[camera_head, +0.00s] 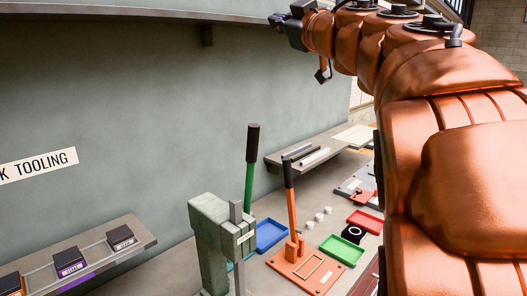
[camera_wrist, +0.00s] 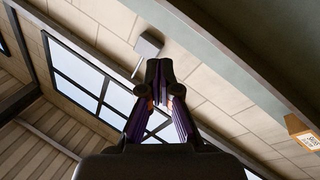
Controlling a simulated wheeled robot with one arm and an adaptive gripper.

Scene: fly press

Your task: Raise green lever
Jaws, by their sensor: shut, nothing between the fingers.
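The green lever (camera_head: 249,170) stands nearly upright on the left of the bench in the head view, with a dark grip at its top. It rises behind a worn green press body (camera_head: 208,235), which hides its lower end. My gripper (camera_head: 277,18) is high at the top of the head view, near the wall shelf and well above the lever, not touching it. In the wrist view my gripper (camera_wrist: 158,68) has its fingers together with nothing between them. The lever is not in the wrist view, which shows windows and wall.
An orange lever (camera_head: 291,205) on an orange base plate stands right of the green lever. Blue (camera_head: 270,235), green (camera_head: 342,249) and red (camera_head: 366,221) trays lie on the bench. A shelf (camera_head: 318,152) is behind. An upper ledge (camera_head: 150,14) runs along the wall.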

